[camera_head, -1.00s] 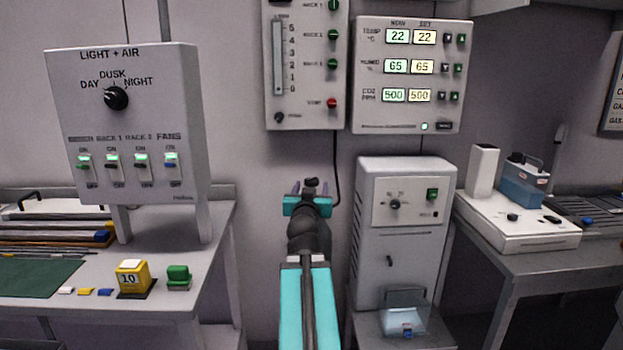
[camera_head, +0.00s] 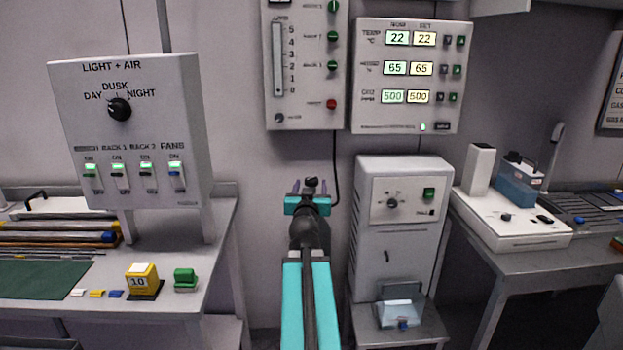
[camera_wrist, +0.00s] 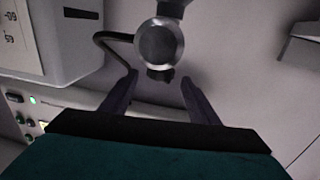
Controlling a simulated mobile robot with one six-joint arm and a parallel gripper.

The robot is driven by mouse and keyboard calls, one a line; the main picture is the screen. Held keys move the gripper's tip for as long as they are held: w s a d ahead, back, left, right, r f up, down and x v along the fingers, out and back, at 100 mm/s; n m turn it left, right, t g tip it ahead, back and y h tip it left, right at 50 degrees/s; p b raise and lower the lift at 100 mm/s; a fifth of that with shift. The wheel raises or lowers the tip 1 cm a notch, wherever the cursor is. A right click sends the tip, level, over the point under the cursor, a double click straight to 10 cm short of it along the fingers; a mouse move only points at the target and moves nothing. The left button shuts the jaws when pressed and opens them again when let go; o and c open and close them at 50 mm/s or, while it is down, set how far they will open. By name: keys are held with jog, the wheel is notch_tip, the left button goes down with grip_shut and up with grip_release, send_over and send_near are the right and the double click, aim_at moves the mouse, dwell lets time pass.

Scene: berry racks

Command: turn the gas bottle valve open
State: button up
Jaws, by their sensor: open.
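I cannot make out a gas bottle or its valve for certain in either view. My gripper (camera_head: 308,187) is raised in the middle of the head view, in front of the bare wall. Its two dark purple fingers are apart in the wrist view (camera_wrist: 160,84), and nothing is seen held between them. A round dark part with a metallic ring (camera_wrist: 159,42) shows beyond the fingertips in the wrist view, with a short dark stub below it. I cannot tell what this part belongs to.
A light-and-air panel (camera_head: 150,140) stands on the left bench. A gauge panel (camera_head: 306,108) and a climate panel (camera_head: 390,115) hang on the wall. A grey cabinet (camera_head: 370,258) stands right of my arm. A right bench (camera_head: 520,268) carries white equipment.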

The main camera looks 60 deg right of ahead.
aim_at(311, 184)
jog(key=shift+w+r, duration=0.1)
jog(key=shift+w+d, duration=0.15)
jog(key=shift+d, duration=0.2)
jog(key=shift+p+x, duration=0.3)
jog(key=shift+x, duration=0.75)
jog(key=shift+c, duration=0.3)
jog(key=c, duration=1)
